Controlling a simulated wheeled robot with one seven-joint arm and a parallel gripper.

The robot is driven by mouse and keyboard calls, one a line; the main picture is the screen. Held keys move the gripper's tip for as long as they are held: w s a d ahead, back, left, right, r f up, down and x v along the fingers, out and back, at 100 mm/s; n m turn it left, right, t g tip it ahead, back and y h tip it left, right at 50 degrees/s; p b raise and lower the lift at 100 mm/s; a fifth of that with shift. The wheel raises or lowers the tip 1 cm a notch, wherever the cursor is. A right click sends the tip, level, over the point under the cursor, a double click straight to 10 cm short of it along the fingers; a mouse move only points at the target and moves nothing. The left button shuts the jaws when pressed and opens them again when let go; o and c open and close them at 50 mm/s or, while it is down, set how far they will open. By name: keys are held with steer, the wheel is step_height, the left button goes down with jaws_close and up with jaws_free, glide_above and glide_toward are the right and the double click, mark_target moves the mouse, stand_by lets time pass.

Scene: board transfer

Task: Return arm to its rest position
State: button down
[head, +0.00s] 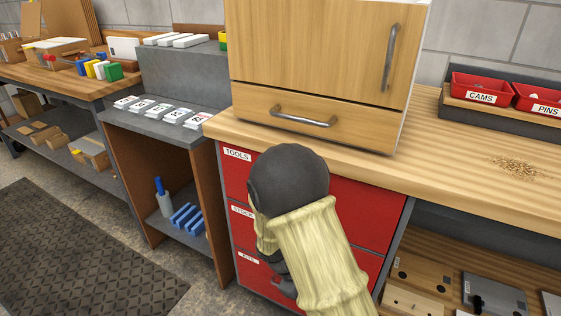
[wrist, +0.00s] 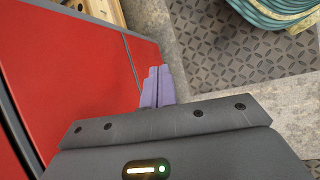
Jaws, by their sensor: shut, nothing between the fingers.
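My gripper (wrist: 157,86) shows in the wrist view with its two purple-grey fingers together and nothing between them. It points down past the red drawer front, over the floor. In the head view my arm is bent in front of the red drawer cabinet (head: 375,222), with its pale sleeve and dark elbow covering part of the drawers.
A wooden cabinet (head: 310,45) stands on the workbench (head: 440,165). Red bins (head: 482,88) sit at the back right. A grey shelf unit (head: 180,75) is at left. The floor mat (head: 80,250) is clear. A coiled green hose (wrist: 275,12) shows in the wrist view.

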steer(key=s+d+r+m+t+y+p, duration=0.1)
steer(key=s+d+r+m+t+y, duration=0.2)
steer(key=r+m, duration=0.35)
steer(key=s+d+r+m+t+y, duration=0.1)
steer(key=s+d+r+m+y, duration=0.3)
steer(key=r, duration=0.4)
step_height(320, 180, up, 38)
steer(key=p, duration=3.7)
steer(key=shift+a+f+g+h+p, duration=0.2)
steer(key=shift+g+h+p, duration=0.1)
steer(key=shift+h+p, duration=0.1)
